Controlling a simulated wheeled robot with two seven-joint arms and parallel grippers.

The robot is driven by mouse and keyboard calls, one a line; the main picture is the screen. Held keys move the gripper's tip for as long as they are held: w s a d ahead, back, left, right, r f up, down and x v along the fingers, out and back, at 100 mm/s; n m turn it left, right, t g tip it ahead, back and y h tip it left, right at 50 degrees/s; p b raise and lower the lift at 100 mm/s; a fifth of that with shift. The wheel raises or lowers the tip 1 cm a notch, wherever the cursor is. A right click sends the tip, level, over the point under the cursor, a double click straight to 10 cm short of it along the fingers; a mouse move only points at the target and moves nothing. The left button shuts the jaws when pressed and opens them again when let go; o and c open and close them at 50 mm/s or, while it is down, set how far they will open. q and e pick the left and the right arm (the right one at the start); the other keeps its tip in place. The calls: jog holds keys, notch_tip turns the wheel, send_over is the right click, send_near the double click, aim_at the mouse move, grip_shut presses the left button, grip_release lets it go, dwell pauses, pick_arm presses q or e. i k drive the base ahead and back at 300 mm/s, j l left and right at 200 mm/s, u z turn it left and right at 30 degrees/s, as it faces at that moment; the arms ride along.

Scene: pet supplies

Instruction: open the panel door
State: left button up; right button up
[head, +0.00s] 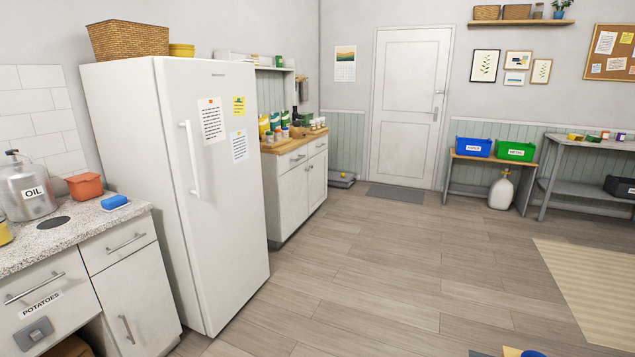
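The white panel door (407,130) stands in the back wall, right of the picture's middle. It looks shut in its white frame. A small metal handle (435,112) is near its right edge, at about mid-height. The hinges are too small to make out. The door is far across the room from me. Neither of my grippers is in view.
A grey mat (395,194) lies before the door. A white fridge (215,250) and a wood-topped cabinet (292,195) line the left. A bench (468,157) with blue and green bins and a grey table (560,187) stand right. The middle floor (400,265) is clear.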

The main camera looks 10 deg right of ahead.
aim_at(318, 165)
jog(key=i+l+z, duration=0.3)
jog(key=i, duration=0.45)
jog(key=i+z, duration=0.35)
jog(key=i, duration=3.5)
jog(key=i+l+u, duration=0.1)
jog(key=i, duration=1.45)
